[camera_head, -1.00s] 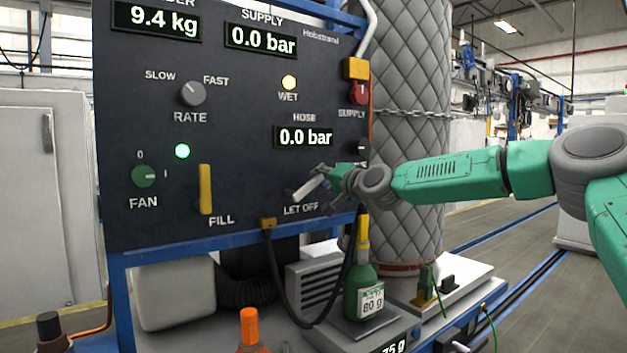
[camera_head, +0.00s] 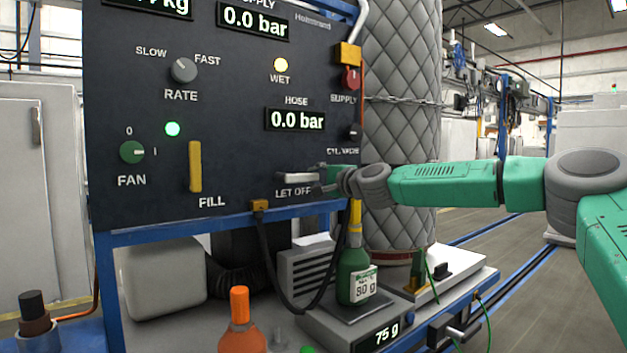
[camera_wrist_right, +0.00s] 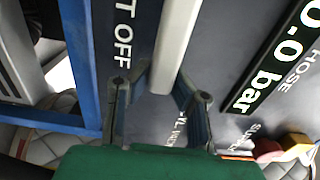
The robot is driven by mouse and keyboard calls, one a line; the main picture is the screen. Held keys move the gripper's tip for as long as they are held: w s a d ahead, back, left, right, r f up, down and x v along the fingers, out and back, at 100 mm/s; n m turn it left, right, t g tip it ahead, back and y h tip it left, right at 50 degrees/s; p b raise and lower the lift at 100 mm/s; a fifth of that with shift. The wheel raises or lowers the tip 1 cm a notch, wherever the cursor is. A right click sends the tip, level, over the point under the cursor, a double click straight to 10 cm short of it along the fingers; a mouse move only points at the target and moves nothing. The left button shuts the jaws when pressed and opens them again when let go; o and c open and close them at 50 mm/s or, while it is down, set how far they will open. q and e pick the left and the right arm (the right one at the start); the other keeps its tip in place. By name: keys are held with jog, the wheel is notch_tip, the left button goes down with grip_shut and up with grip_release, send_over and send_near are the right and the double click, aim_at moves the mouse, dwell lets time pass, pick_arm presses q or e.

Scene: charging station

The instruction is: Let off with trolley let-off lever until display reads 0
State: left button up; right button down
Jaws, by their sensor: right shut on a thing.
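The pale let-off lever (camera_head: 297,177) lies level on the dark panel, just above the words LET OFF. My right gripper (camera_head: 325,178) is shut on the lever's right end. In the right wrist view the lever (camera_wrist_right: 178,45) runs down between the fingers of my right gripper (camera_wrist_right: 163,85). The hose display (camera_head: 296,119) reads 0.0 bar, and the supply display (camera_head: 254,21) also reads 0.0 bar. The kg display (camera_head: 150,6) is cut off at the top edge, so its number cannot be read. My left gripper is out of view.
The panel also has a yellow fill lever (camera_head: 195,166), a fan knob (camera_head: 132,152), a rate knob (camera_head: 184,70) and a red supply knob (camera_head: 351,78). A green bottle (camera_head: 356,285) stands below on a scale reading 75 g (camera_head: 383,335). A black hose (camera_head: 272,262) hangs under the panel.

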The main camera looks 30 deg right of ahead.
jog(key=shift+d+f, duration=0.15)
jog(key=shift+f, duration=0.15)
jog(key=c, duration=1.7)
grip_release()
jog(key=o, duration=0.3)
jog(key=shift+d, duration=0.25)
jog(key=shift+s+a+r, duration=0.1)
jog(key=shift+s, duration=0.45)
jog(key=s+d, duration=0.1)
jog(key=s, duration=1)
jog(key=shift+f, duration=0.25)
jog(key=shift+w, duration=0.1)
